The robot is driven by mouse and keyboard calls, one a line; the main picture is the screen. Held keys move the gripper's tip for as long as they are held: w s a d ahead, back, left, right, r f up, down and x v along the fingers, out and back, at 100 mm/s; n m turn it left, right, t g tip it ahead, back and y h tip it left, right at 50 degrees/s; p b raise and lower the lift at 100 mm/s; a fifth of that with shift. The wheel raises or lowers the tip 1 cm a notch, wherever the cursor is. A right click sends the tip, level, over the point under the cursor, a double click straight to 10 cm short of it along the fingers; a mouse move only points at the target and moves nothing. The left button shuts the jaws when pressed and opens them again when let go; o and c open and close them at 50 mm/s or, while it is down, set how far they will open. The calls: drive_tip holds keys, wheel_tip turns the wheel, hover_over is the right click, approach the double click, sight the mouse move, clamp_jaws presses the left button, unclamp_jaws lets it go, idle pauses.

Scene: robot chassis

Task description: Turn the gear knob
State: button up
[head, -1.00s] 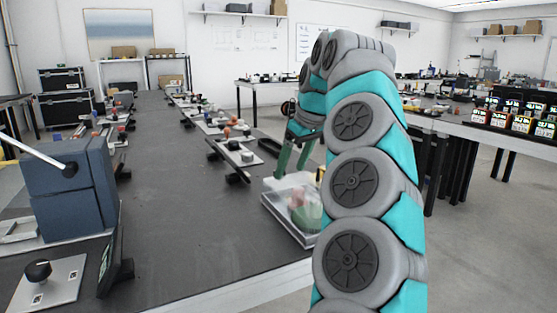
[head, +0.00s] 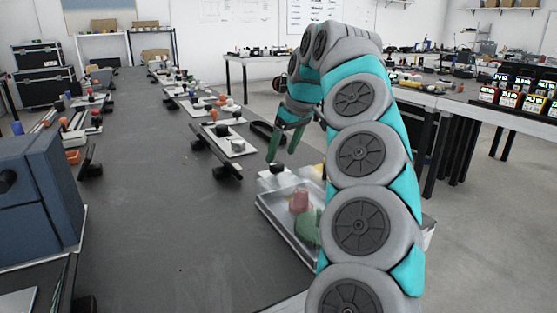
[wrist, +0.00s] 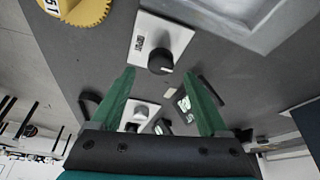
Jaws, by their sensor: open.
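My gripper (head: 281,157) is open and empty, its two green fingers pointing down over the dark table. In the wrist view, my gripper (wrist: 158,73) has its fingers spread apart, and a black round knob (wrist: 161,61) on a white plate (wrist: 177,36) shows just past and between the fingertips. A yellow toothed gear-shaped disc (wrist: 75,8) with a white number label is partly cut off at the top left, off to one side of the fingers. I cannot tell whether the disc or the black knob is the gear knob. The disc is not clear in the head view.
Several plates with knobs and switches lie farther back. A blue box (head: 40,195) stands at the left. The near middle of the dark table (head: 180,230) is clear.

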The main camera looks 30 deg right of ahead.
sight(277, 164)
drive_tip(key=shift+x, duration=1.85)
clamp_jaws()
